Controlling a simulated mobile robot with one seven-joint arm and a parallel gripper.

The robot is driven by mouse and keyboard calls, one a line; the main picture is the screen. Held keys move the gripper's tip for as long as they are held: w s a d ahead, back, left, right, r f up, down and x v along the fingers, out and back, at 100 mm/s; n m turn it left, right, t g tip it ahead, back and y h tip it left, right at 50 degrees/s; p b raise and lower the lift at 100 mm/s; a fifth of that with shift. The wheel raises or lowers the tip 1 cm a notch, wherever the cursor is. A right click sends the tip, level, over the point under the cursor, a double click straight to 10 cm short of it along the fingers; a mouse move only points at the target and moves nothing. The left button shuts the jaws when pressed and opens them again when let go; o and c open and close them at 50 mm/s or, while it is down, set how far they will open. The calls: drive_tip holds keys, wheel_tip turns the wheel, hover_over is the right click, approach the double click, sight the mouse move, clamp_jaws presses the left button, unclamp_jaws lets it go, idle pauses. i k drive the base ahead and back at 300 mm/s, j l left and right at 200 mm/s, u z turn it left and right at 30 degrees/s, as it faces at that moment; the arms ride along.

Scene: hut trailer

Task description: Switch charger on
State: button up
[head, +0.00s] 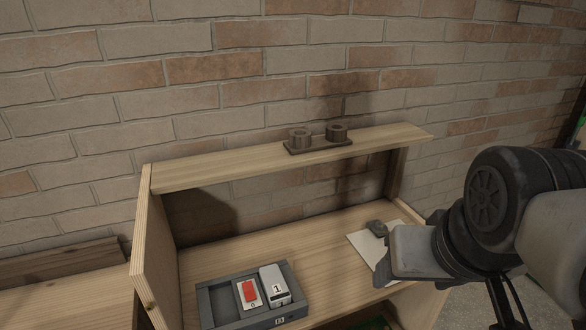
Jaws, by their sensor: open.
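A grey tray (233,312) sits on the wooden desk at the lower middle of the head view.
A white sheet (362,243) with a small dark grey piece (377,228) lies by my gripper. A shelf (235,163) above the desk carries a dark holder (318,145) with two round pieces. An upright side panel (158,265) stands left of the tray. A brick wall is behind.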

sight(249, 292)
drive_tip(key=j+u, duration=0.15)
drive_tip(key=u, duration=0.85)
drive_tip(key=i+j+z, duration=0.15)
